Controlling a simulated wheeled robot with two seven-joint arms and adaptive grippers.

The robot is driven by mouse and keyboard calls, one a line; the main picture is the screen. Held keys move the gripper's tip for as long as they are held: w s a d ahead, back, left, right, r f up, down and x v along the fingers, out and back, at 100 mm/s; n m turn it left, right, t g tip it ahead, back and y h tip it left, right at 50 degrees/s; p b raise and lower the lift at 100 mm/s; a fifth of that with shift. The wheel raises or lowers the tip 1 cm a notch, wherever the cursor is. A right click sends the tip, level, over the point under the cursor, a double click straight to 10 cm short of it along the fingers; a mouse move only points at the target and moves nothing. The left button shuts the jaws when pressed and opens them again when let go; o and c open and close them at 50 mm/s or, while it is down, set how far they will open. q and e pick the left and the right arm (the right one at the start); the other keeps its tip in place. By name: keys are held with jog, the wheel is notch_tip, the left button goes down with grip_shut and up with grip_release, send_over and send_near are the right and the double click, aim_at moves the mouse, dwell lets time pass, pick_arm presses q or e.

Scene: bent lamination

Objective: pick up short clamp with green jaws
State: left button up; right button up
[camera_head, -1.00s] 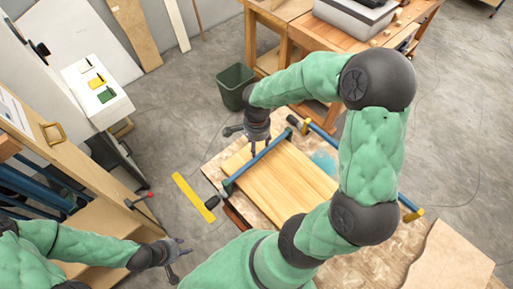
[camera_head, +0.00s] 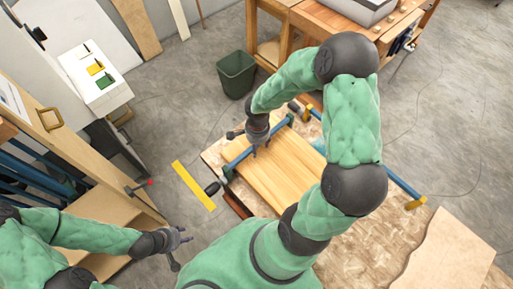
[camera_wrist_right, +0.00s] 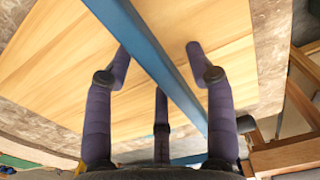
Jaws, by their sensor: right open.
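The short clamp with green jaws (camera_head: 279,131) lies across the light wooden panel, its blue bar running from a green jaw and black handle at lower left to a green jaw at upper right. My right gripper (camera_head: 262,149) is over the middle of this bar, pointing down. In the right wrist view the blue bar (camera_wrist_right: 160,60) passes diagonally between the spread dark fingers. They are open, and no firm grip on the bar shows. My left gripper (camera_head: 186,236) hangs away from the clamp at lower left, with its fingers spread and empty.
The wooden panel (camera_head: 270,180) rests on a chipboard table (camera_head: 353,250). A longer blue clamp with yellow jaws (camera_head: 414,203) lies at the panel's right, partly hidden by my right arm. A green bin (camera_head: 237,73) stands on the floor beyond; a yellow strip (camera_head: 193,185) marks the floor.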

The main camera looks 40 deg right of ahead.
grip_shut()
